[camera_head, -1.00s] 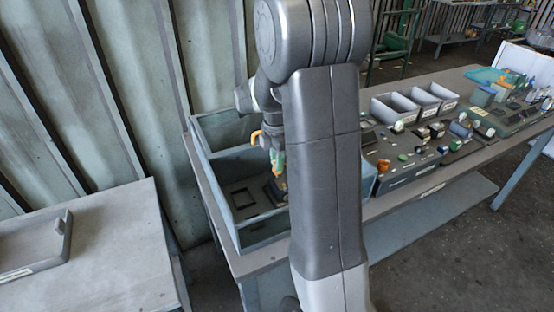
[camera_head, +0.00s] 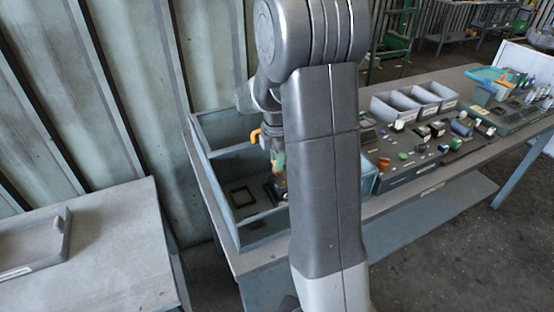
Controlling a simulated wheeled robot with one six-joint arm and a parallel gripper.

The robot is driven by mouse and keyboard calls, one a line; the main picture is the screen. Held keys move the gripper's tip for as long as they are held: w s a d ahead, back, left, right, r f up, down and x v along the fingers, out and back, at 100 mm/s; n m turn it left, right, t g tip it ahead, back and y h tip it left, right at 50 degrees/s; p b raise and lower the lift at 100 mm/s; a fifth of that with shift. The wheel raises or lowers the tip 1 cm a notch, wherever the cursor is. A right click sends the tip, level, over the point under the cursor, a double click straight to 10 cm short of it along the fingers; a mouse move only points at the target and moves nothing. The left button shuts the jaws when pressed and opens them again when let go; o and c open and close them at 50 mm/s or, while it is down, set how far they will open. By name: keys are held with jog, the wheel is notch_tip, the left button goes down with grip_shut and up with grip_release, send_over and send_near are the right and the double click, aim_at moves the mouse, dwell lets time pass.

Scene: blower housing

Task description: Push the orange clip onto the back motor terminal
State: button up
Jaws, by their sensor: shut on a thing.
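My gripper (camera_head: 278,168) points down inside the open blue-grey housing (camera_head: 222,130) at the near left end of the bench. It is shut on a small orange piece, which I take for the orange clip (camera_head: 280,162); only a bit of it shows beside greenish finger parts. A dark block (camera_head: 279,186) sits right below the fingertips, partly hidden by my arm. I cannot tell the back motor terminal apart, nor whether the clip touches it. A curved orange piece (camera_head: 255,135) sticks out to the left, higher up by my wrist.
A black square outline (camera_head: 242,197) lies on the housing floor left of the gripper. The housing walls stand close around. Grey bins (camera_head: 395,106) and a dark tray with several small parts (camera_head: 405,172) are to the right. A separate table (camera_head: 110,245) stands at left.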

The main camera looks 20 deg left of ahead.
jog(key=shift+f+b, duration=0.3)
jog(key=shift+f, duration=0.25)
jog(key=o, duration=0.9)
jog(key=shift+c, duration=0.2)
notch_tip(320, 180, up, 14)
jog(key=shift+b, duration=0.45)
jog(key=shift+f, duration=0.15)
notch_tip(320, 180, down, 14)
jog(key=shift+r+p, duration=0.1)
jog(key=shift+p, duration=0.35)
jog(key=shift+r, duration=0.45)
